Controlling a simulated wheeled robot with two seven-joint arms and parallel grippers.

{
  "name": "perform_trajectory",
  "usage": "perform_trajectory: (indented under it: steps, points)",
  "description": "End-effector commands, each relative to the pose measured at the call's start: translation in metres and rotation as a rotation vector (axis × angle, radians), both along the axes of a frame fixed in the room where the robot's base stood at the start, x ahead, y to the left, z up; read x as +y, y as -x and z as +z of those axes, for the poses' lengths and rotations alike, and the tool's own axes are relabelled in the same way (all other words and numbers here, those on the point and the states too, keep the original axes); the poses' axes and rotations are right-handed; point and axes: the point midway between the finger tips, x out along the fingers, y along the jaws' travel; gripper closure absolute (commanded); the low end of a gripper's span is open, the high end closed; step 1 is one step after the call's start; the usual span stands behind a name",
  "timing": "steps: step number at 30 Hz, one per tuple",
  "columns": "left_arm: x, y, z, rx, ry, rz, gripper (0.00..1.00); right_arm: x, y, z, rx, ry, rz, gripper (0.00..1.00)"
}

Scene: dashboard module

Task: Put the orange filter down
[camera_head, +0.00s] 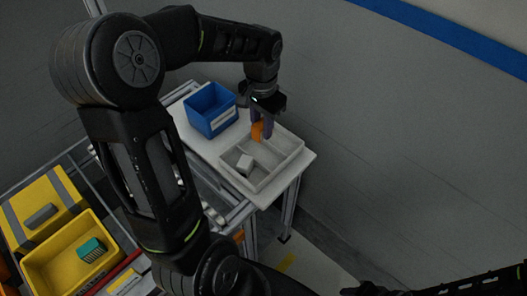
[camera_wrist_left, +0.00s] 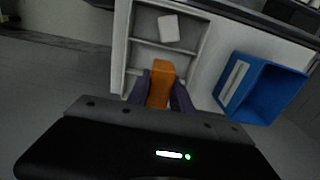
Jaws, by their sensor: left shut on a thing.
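The orange filter (camera_head: 257,131) is held between the fingers of my left gripper (camera_head: 261,122), over the upper part of a grey compartment tray (camera_head: 296,147) on a white table. In the left wrist view the orange filter (camera_wrist_left: 158,84) stands between the two purple fingers of my left gripper (camera_wrist_left: 160,85), at the near compartment of the tray (camera_wrist_left: 118,50). I cannot tell whether its lower end touches the tray floor. My right gripper is not clearly seen; only a dark part of an arm shows at the lower right.
A white block (camera_head: 244,164) lies in another compartment of the tray; it also shows in the wrist view (camera_wrist_left: 168,28). A blue bin (camera_head: 209,110) stands beside the tray. A yellow bin (camera_head: 68,262) with a teal item is at the lower left.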

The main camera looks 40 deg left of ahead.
Motion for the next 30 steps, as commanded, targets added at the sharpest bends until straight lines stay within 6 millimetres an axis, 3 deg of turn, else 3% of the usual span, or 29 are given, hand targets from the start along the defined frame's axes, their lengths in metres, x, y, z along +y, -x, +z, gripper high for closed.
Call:
perform_trajectory:
  steps: [9,21,30]
  points:
    - [0.0,0.001,-0.052,0.005,0.001,0.001,1.0,0.0,0.0,0.005,0.0,0.0,0.0,0.64]
    - [0.0,0.0,-0.06,0.002,0.0,0.001,1.0,0.0,0.0,0.005,0.0,0.0,0.0,0.64]
    - [0.0,0.001,-0.094,0.003,0.001,0.001,1.0,0.0,0.0,0.007,0.0,0.001,0.0,0.64]
